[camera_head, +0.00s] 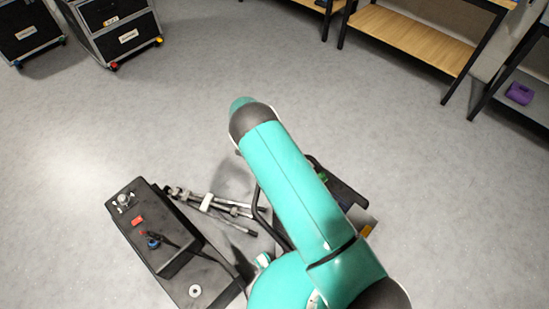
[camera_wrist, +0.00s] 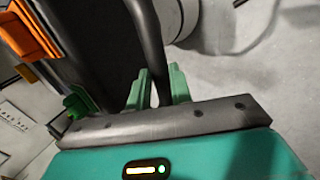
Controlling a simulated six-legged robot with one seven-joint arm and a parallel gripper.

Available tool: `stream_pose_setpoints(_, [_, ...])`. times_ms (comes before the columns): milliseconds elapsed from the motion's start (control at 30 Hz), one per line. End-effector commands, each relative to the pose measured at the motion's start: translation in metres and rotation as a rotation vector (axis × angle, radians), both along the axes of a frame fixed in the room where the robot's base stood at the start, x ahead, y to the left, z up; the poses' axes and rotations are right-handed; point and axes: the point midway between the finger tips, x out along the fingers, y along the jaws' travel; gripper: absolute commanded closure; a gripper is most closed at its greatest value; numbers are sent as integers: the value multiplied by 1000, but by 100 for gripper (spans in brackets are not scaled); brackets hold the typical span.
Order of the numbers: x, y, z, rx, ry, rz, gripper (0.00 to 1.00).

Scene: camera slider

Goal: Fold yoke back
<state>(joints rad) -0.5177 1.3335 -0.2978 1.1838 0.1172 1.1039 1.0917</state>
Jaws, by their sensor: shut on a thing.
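The yoke appears to be a black tubular bar; in the wrist view the bar (camera_wrist: 148,38) runs down from the top edge between my fingers. My gripper (camera_wrist: 160,88) has its two green fingers shut on this bar. In the head view a bent black tube (camera_head: 258,208) shows just left of my teal arm, probably the same yoke. My arm hides the gripper and most of the equipment under it there. The yoke's pivot cannot be made out.
A black case-like unit (camera_head: 165,235) with knobs and a red part stands left. A folded tripod-like stand (camera_head: 208,202) lies beside it. Black drawer cabinets (camera_head: 120,38) and wooden shelves (camera_head: 415,38) stand at the back. The grey floor between is clear. An orange part (camera_wrist: 30,32) shows upper left.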

Motion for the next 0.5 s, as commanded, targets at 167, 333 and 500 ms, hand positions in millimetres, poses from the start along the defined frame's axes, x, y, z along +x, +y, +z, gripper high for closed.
stream_pose_setpoints(167, [6,6,-21,3,-6,0,100])
stream_pose_setpoints(333, [9,9,-32,6,-6,0,100])
stream_pose_setpoints(500, [9,12,-35,10,-7,1,100])
